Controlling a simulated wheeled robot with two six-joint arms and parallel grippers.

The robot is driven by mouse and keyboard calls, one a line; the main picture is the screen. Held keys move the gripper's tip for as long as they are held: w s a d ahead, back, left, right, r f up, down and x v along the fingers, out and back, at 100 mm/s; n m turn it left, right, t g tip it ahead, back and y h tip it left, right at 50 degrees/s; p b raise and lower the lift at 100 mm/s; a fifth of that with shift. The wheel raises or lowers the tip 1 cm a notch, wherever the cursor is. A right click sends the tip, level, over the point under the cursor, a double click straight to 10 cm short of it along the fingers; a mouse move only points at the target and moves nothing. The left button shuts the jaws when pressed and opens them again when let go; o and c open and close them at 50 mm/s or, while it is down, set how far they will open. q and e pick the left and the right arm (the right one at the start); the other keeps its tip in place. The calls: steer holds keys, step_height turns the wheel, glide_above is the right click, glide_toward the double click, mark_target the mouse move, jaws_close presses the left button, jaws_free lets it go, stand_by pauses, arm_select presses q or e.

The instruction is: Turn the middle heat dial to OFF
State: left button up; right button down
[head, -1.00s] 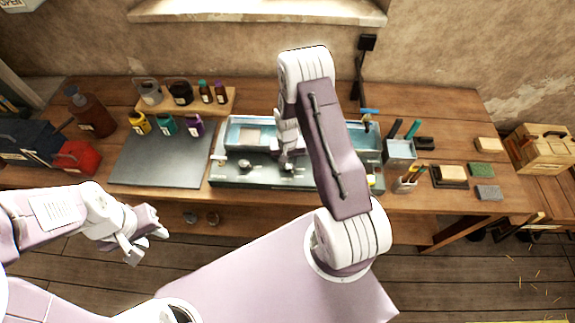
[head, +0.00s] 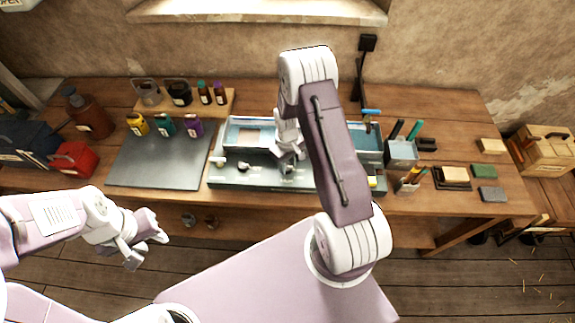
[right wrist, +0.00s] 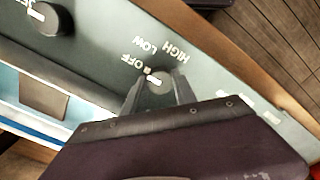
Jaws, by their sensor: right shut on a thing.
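The heat dial (right wrist: 158,83) sits between the two fingers of my right gripper (right wrist: 160,93) on the green-grey front panel. Its white pointer mark is angled to the upper left, toward the OFF end of the printed scale, close to a small dot by OFF. LOW and HIGH are printed further right. In the head view my right gripper (head: 288,163) reaches down to the panel and is shut on the dial, which it partly hides. My left gripper (head: 148,240) hangs empty in front of the bench, its fingers apart.
Another dark dial (right wrist: 50,18) is at the upper left of the wrist view. My right arm hides the panel's right part.

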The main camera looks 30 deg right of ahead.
mark_target(287, 167)
stand_by(0.5)
steer(key=c, duration=1)
jaws_free()
steer(key=shift+r, duration=0.35)
step_height(287, 167, up, 8)
steer(key=b, duration=0.2)
steer(key=shift+r, duration=0.2)
